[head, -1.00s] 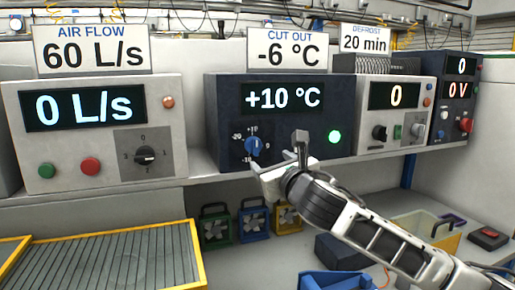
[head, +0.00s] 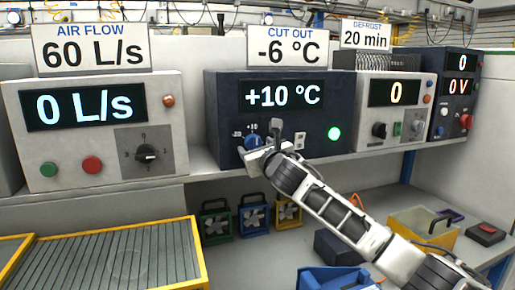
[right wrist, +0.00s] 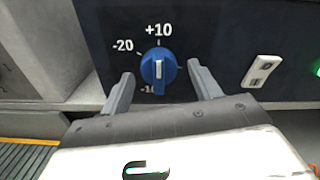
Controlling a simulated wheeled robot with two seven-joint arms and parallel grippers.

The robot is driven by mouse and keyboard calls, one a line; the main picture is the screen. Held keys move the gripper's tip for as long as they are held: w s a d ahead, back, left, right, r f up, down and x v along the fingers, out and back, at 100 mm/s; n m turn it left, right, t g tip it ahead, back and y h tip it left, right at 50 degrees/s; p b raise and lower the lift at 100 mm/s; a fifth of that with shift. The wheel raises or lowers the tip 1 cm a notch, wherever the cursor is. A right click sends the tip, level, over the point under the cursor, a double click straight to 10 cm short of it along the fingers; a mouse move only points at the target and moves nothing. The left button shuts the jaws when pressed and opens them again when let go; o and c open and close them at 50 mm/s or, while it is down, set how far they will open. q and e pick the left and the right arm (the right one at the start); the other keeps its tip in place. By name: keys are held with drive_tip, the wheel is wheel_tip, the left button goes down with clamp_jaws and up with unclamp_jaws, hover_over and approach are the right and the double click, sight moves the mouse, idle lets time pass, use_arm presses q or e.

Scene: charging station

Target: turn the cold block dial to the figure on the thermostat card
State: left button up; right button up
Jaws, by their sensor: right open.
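The dark cold block unit (head: 300,125) stands on the shelf, its display (head: 281,95) reading +10 °C. The thermostat card (head: 287,47) above it reads CUT OUT -6 °C. The blue dial (right wrist: 158,70) has a white pointer line running vertically, in line with the +10 mark; -20 is at upper left and a partly hidden -10 mark below. My right gripper (right wrist: 158,88) is open, with one finger on each side of the dial and gaps to both. In the head view, the right gripper (head: 262,145) partly hides the dial (head: 252,141). My left gripper is not in view.
A rocker switch (right wrist: 262,71) and a lit green lamp (head: 334,134) are right of the dial. The air flow unit (head: 105,125) stands at left, the defrost unit (head: 395,110) at right. Small fans (head: 253,215) and a yellow bin (head: 425,228) sit below the shelf.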

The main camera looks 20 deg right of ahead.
drive_tip(key=c, duration=1)
drive_tip(key=shift+m, duration=0.4)
drive_tip(key=m, duration=2.2)
drive_tip(key=shift+a+r+m, duration=0.15)
drive_tip(key=shift+a+m, duration=0.2)
drive_tip(key=shift+m, duration=0.05)
drive_tip(key=m, duration=0.4)
drive_tip(key=shift+r, duration=0.1)
drive_tip(key=shift+d+m, duration=0.1)
drive_tip(key=shift+m, duration=1.9)
